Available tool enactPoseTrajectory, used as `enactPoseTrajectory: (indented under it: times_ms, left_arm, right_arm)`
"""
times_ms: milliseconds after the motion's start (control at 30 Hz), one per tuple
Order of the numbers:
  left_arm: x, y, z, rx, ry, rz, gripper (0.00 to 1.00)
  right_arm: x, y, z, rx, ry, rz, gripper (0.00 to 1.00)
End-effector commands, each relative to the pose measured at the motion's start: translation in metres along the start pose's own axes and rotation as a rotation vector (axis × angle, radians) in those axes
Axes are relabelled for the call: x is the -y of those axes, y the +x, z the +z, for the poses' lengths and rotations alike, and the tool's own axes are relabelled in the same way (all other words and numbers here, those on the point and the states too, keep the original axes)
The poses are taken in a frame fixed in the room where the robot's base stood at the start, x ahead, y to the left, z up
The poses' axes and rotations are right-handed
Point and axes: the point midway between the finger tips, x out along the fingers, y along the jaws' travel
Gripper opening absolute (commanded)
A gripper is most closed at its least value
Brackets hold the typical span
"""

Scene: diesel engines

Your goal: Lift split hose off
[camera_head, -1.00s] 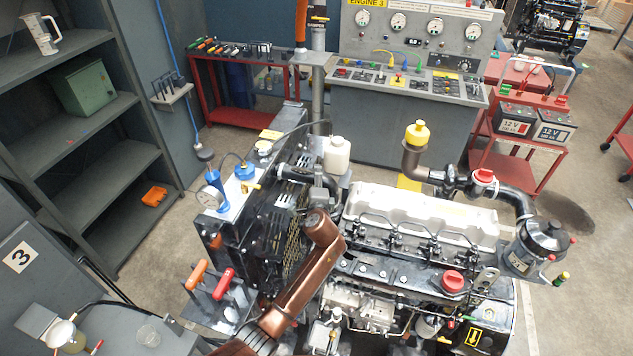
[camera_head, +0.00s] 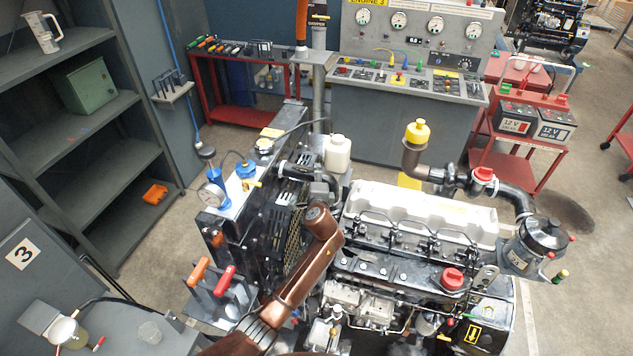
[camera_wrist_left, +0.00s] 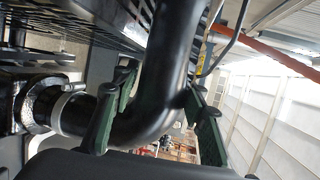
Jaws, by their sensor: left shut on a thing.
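In the left wrist view a thick black hose (camera_wrist_left: 171,65) comes down from the top and bends left. Its left end, with a pale band (camera_wrist_left: 62,110), meets a metal neck (camera_wrist_left: 36,104); I cannot tell if it is still pushed on. The dark green fingers of my left gripper (camera_wrist_left: 152,120) are closed on the hose at its bend, one on each side. No split shows on the visible part. In the head view my bronze arm covers this spot, and the gripper is hidden there. My right gripper is in neither view.
The engine (camera_head: 420,235) stands right of my arm, with the radiator (camera_head: 265,225) to its left. A blue pump with a gauge (camera_head: 212,192) sits on the radiator top. Red and orange handled tools (camera_head: 222,282) are at front left. A dark grille (camera_wrist_left: 75,22) is close above the hose.

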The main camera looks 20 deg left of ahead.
Motion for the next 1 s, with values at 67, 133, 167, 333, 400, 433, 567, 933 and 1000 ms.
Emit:
enactPoseTrajectory:
  times_ms: [67,133,167,333,400,433,567,933,1000]
  left_arm:
    - [0.000,0.000,0.000,-0.001,0.000,0.000,0.18]
    - [0.000,0.000,0.000,-0.001,0.000,0.000,0.13]
    - [0.000,0.000,0.000,-0.001,0.000,0.000,0.11]
    - [0.000,0.000,0.000,-0.001,0.000,0.000,0.00]
    - [0.000,0.000,0.000,-0.001,0.000,0.000,0.00]
    - [0.000,0.000,0.000,-0.001,0.000,0.000,0.00]
    - [0.001,0.000,0.000,-0.001,0.000,-0.002,0.00]
    - [0.016,-0.003,0.001,-0.001,-0.002,-0.006,0.00]
    - [0.025,-0.005,0.002,-0.001,-0.003,-0.007,0.00]
  right_arm:
    - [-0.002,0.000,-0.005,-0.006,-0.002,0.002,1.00]
    - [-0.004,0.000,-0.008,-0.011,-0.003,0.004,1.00]
    - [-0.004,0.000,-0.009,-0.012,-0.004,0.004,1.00]
    - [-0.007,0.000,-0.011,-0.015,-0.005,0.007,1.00]
    - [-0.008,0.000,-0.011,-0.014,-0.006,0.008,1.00]
    - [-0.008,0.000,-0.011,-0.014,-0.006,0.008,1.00]
    - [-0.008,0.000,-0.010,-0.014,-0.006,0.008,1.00]
    - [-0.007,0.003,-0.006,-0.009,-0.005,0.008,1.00]
    - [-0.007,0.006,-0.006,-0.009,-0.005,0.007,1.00]
